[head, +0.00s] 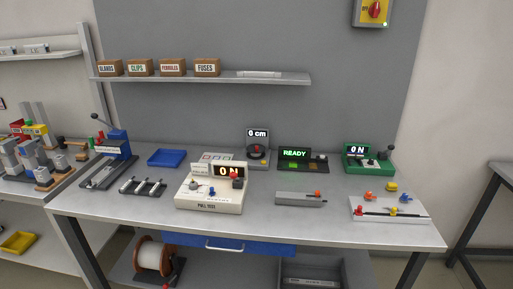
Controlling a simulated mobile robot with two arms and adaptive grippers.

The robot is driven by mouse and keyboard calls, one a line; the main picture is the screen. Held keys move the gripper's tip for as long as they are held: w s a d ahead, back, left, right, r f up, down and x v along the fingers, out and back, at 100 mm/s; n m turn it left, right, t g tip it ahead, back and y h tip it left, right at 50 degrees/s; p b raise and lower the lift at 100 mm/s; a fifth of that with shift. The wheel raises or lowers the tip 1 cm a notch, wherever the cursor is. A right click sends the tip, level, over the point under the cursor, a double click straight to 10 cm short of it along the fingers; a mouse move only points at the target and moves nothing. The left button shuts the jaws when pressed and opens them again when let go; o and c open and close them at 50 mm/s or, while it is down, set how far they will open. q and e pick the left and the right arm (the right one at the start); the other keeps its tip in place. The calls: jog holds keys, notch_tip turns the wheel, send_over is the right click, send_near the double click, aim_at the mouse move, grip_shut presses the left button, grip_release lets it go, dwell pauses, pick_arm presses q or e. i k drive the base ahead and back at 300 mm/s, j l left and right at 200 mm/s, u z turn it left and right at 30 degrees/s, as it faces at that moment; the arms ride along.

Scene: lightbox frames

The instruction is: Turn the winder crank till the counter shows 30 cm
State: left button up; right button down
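A counter display (257,133) reading "0 cm" stands at the back middle of the workbench. Below it is a small grey device (262,160) with a red part (257,149) on its front, which may be the winder and its crank; it is too small to tell. The pull test box in front stands close to its lower left. Neither of my grippers is in view.
On the workbench (120,205) stand a white pull test box (210,203) reading "0 N", a "READY" display (294,153), a green "0 N" device (368,158), a blue tray (167,158) and a lever press (114,145). A cable spool (153,256) sits below. A shelf (220,78) hangs above.

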aim_at(255, 152)
jog(key=i+j, duration=0.4)
jog(key=i+j+z, duration=0.15)
jog(key=i+j, duration=0.25)
jog(key=j, duration=0.25)
jog(key=i+j, duration=0.4)
jog(key=j, duration=0.15)
